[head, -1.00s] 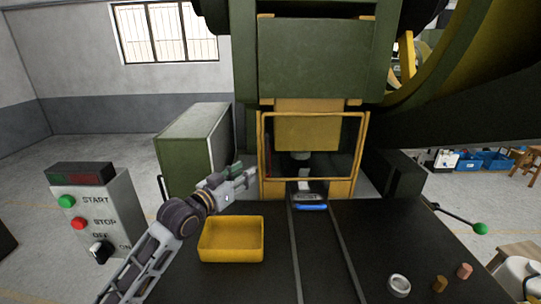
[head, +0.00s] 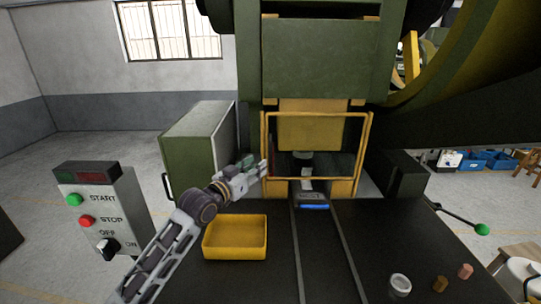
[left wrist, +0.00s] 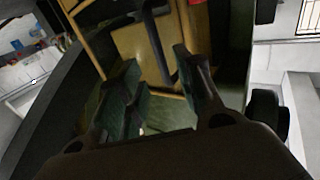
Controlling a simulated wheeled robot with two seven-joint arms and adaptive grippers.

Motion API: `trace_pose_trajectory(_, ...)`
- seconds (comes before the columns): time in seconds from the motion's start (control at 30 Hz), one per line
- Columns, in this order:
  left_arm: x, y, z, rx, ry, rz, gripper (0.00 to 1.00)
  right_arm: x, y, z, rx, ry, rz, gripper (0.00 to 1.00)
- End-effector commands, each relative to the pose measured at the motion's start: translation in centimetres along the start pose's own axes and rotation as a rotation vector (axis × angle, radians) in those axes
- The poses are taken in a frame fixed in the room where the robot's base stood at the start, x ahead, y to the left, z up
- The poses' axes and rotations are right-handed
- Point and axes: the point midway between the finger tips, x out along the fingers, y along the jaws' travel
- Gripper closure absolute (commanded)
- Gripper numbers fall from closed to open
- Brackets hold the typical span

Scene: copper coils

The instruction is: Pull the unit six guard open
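The guard is a thin yellow rectangular frame (head: 318,114) across the front of the green press, and it appears closed over the work opening. My left gripper (head: 262,165) is at the guard's left post in the head view. In the left wrist view the two fingers (left wrist: 162,82) are spread apart. A dark bar (left wrist: 157,42), perhaps the guard's handle, lies ahead in line with the gap between them. Contact between fingers and bar cannot be made out. My right gripper is not in view.
A yellow tray (head: 235,256) sits on the dark table below my left arm. A control box (head: 103,215) with START and STOP buttons stands at the left. A green cabinet (head: 197,150) is behind the arm. A white ring (head: 400,285) and copper pieces (head: 440,284) lie at the right.

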Motion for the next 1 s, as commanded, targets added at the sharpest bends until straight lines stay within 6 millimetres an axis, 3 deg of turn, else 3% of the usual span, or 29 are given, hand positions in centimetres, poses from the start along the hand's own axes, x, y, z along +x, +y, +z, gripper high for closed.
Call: trace_pose_trajectory(1.0, 8.4, 0.0, -0.1, 0.000, 0.001, 0.000, 0.65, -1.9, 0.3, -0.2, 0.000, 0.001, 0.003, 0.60)
